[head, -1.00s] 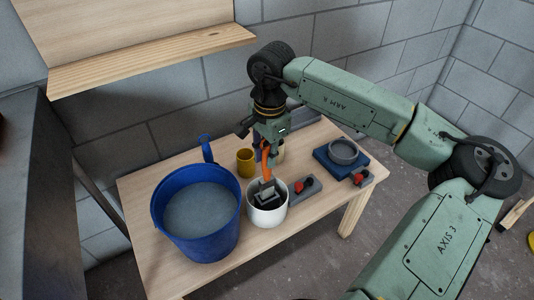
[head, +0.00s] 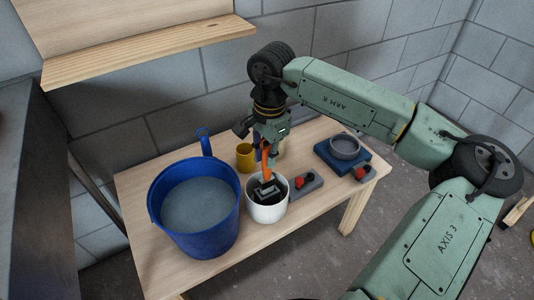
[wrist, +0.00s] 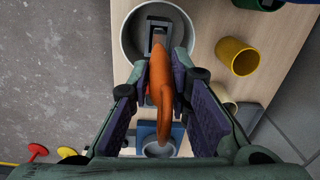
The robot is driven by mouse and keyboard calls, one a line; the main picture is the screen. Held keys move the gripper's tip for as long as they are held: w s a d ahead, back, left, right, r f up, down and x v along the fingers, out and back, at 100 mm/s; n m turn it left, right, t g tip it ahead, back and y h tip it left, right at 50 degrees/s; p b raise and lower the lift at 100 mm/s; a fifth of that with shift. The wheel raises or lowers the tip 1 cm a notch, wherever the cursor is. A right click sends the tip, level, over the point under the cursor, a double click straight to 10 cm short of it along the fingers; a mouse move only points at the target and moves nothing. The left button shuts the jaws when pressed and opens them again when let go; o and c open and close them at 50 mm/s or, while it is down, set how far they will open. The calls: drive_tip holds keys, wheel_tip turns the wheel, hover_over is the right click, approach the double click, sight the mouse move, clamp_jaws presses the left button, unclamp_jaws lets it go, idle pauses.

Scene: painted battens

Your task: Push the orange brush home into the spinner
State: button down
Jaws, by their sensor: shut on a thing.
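The orange brush (head: 265,162) points down toward the white pot (head: 264,213). My gripper (head: 267,149) is shut on it above the pot. In the wrist view the orange brush (wrist: 162,95) runs between the purple pads of my gripper (wrist: 162,76). A grey and black holder-like piece (head: 267,190), possibly the spinner, sits inside the pot at the brush's lower end. It also shows in the wrist view (wrist: 158,32) as a grey frame with a dark opening. I cannot tell how deep the brush sits in it, or which parts are the brush's own.
A large blue bucket (head: 171,223) stands close left of the pot. A yellow cup (head: 245,158) is behind. A grey block with a red knob (head: 305,184) lies right of the pot, and a blue block with a grey ring (head: 329,163) further right. Bare table lies at front right.

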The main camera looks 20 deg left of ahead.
sight(266, 179)
drive_tip(key=shift+f+b, duration=1.55)
drive_tip(key=shift+f, duration=0.2)
drive_tip(key=c, duration=1.4)
unclamp_jaws()
drive_tip(key=r, duration=1.2)
drive_tip(key=shift+d, duration=0.25)
